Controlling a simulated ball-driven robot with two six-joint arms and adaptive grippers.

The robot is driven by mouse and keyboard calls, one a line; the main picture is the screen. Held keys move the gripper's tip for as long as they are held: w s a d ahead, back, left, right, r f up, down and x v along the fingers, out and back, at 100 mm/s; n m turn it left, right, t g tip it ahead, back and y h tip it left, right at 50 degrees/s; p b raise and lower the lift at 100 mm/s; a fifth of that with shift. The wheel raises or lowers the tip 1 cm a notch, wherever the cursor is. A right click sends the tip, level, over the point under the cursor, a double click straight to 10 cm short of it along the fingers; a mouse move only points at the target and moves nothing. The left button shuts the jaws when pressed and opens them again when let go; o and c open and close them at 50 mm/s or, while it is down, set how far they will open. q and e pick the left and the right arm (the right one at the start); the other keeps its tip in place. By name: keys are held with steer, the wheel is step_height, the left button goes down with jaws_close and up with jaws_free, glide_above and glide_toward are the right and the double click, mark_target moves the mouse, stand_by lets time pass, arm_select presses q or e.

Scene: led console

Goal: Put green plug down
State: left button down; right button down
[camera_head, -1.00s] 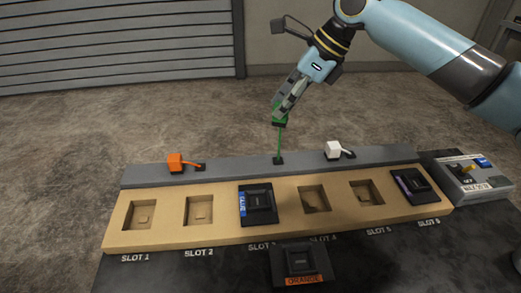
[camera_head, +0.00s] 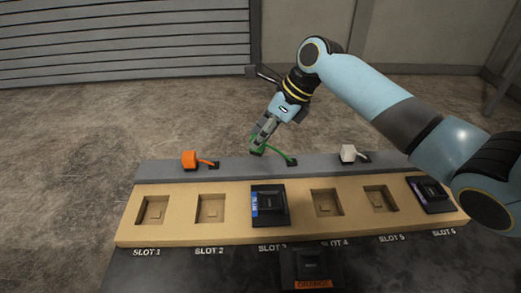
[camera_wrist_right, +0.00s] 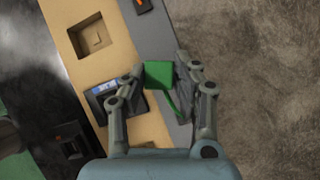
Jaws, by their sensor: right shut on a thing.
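The green plug (camera_wrist_right: 159,74) is between the two fingers of my right gripper (camera_wrist_right: 162,77) in the right wrist view. In the head view my right gripper (camera_head: 261,142) is low over the grey back strip (camera_head: 230,173), with the green plug (camera_head: 257,151) at its tips. The green cable (camera_head: 276,149) arcs right from the plug to its socket on the strip. I cannot tell whether the plug touches the strip. My left gripper is not in view.
An orange plug (camera_head: 189,159) and a white plug (camera_head: 348,153) rest on the strip. The tan slot board (camera_head: 182,226) holds a blue-labelled module (camera_head: 270,205) in slot 3 and a purple-labelled one (camera_head: 430,194) in slot 6. An orange-labelled module (camera_head: 310,267) lies in front.

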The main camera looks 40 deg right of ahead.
mark_target(264, 144)
steer(key=shift+f, duration=2.05)
steer(key=c, duration=1)
jaws_free()
steer(key=shift+f, duration=0.1)
steer(key=p+v, duration=0.1)
steer(key=v, duration=1.1)
steer(key=shift+a, duration=0.1)
